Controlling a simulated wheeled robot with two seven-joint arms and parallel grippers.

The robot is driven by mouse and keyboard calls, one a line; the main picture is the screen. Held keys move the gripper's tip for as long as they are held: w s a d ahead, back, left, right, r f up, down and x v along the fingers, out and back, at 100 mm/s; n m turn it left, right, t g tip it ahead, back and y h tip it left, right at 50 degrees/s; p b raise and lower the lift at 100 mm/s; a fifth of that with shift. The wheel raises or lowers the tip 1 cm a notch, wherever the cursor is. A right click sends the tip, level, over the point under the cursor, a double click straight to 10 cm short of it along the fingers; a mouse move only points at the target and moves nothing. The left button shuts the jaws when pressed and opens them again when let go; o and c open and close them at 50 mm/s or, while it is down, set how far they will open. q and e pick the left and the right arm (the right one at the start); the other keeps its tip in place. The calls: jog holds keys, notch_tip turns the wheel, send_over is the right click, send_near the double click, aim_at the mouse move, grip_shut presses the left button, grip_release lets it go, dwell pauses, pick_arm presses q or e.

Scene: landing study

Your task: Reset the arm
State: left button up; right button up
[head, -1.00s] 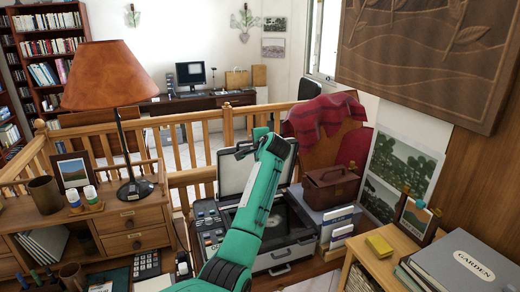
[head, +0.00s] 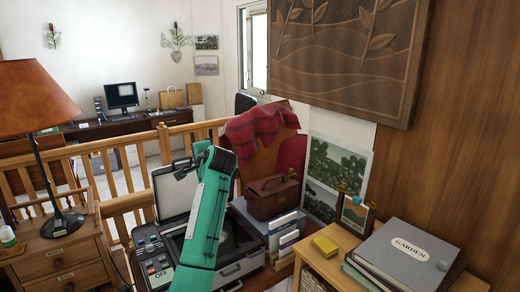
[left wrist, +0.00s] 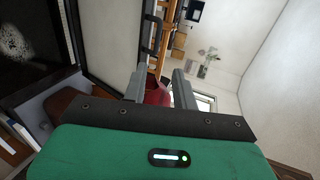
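My left arm crosses in front of the case and hides much of the deck; I cannot make out a tone arm. My left gripper (head: 186,168) is near the lid, above the deck. In the left wrist view its two fingers (left wrist: 160,78) are apart with nothing between them. A dark surface with pale specks (left wrist: 18,38) shows there at upper left. My right gripper is not in view.
A brown bag (head: 273,198) and a red cloth (head: 258,127) are right of the case. A side table with a yellow block (head: 324,245) and a grey GARDEN binder (head: 402,254) stands at the right. A lamp (head: 38,100) and drawers (head: 60,262) are left. A wooden railing (head: 108,170) runs behind.

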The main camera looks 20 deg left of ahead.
pick_arm(q)
jog(key=s+d+f+n+g+h, duration=0.1)
jog(key=s+d+f+h, duration=0.25)
jog(key=s+f, duration=0.85)
jog(key=s+d+f+n+g+h, duration=0.15)
jog(key=s+d+f, duration=0.45)
jog(key=f, duration=1)
jog(key=s+d+f+n+g+h, duration=0.1)
jog(key=s+d+f+h, duration=0.15)
jog(key=s, duration=0.85)
jog(key=s+d+f+n+g+h, duration=0.1)
jog(key=s+d+f+h, duration=0.2)
jog(key=s, duration=0.9)
jog(key=s+d+f+n+g+h, duration=0.15)
jog(key=s+d, duration=0.25)
jog(key=s, duration=0.7)
notch_tip(320, 180, down, 31)
jog(key=g+y, duration=0.1)
jog(key=s+a+f, duration=0.2)
jog(key=s+f, duration=0.7)
jog(key=f, duration=0.1)
jog(key=s+a+f+g, duration=0.1)
jog(key=s+f, duration=0.9)
jog(key=shift+s+a+f, duration=0.15)
jog(key=shift+s+a, duration=0.05)
jog(key=shift+a, duration=0.2)
